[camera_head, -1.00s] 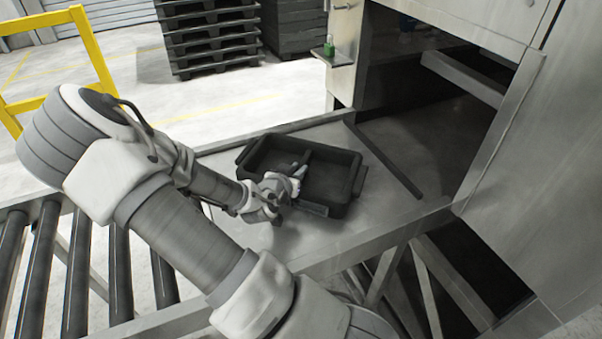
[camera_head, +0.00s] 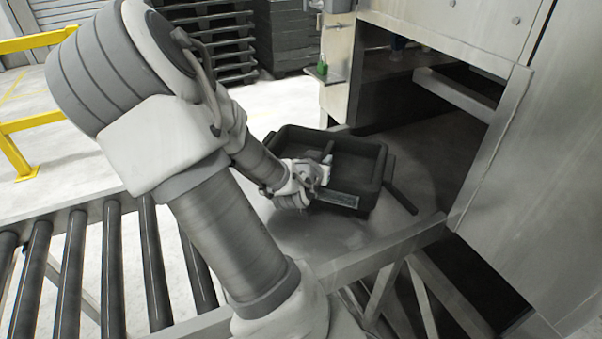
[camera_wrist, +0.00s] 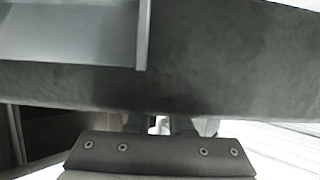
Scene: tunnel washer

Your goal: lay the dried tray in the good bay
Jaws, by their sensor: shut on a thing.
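A dark grey tray (camera_head: 366,157) with low walls, a divider and end handles is over the metal table at the machine's mouth. It appears slightly raised, with a shadow on the metal below. My gripper (camera_head: 318,174) is shut on its near wall, beside a pale label plate (camera_head: 338,198). In the wrist view the tray's dark wall (camera_wrist: 220,65) fills much of the picture, above my gripper (camera_wrist: 160,125). The jaws' exact contact is partly hidden. I cannot identify the good bay in these views.
The machine housing (camera_head: 530,160) with its dark opening stands to the right. A roller conveyor (camera_head: 75,265) is at lower left. Yellow rails (camera_head: 35,122) and stacked dark pallets (camera_head: 212,45) stand behind.

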